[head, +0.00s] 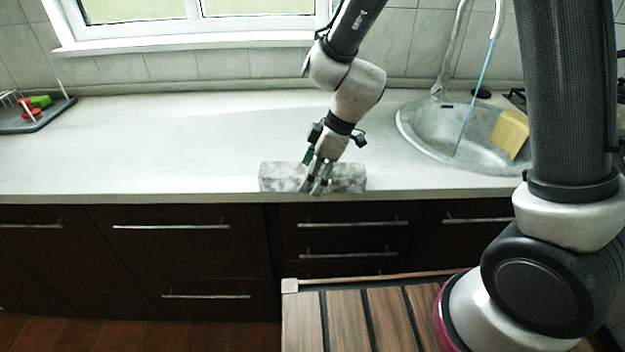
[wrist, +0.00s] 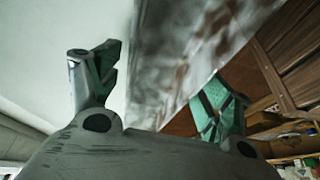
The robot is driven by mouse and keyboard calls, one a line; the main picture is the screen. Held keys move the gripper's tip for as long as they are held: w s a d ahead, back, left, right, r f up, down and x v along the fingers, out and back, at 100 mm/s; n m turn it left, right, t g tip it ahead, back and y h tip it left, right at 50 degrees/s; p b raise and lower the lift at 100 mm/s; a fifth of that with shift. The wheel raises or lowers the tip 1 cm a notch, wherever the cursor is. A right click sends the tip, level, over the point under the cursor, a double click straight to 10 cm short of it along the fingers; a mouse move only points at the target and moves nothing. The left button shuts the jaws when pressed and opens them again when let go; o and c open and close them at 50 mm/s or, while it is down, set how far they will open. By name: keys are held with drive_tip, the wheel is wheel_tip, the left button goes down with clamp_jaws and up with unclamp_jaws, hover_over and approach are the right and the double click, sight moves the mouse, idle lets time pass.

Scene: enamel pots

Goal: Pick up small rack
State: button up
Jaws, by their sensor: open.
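A low, oblong thing with mottled grey-white and brownish sides, which I take as the small rack (head: 278,178), sits at the counter's front edge in the head view. My gripper (head: 316,188) points down over its middle, with the fingers in front of part of it. In the wrist view the rack (wrist: 185,55) runs between the two spread, green-padded fingers of my gripper (wrist: 157,95). The fingers look apart from its sides, with a wider gap on the left. The gripper is open and holds nothing.
A sink (head: 425,125) with a yellow block (head: 510,132) lies to the right. A dark tray (head: 40,115) with red and green items stands at the far left. The counter (head: 170,150) between is clear. A slatted wooden surface (head: 345,320) is below in front.

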drive_tip(key=c, duration=1.2)
drive_tip(key=shift+r, duration=0.1)
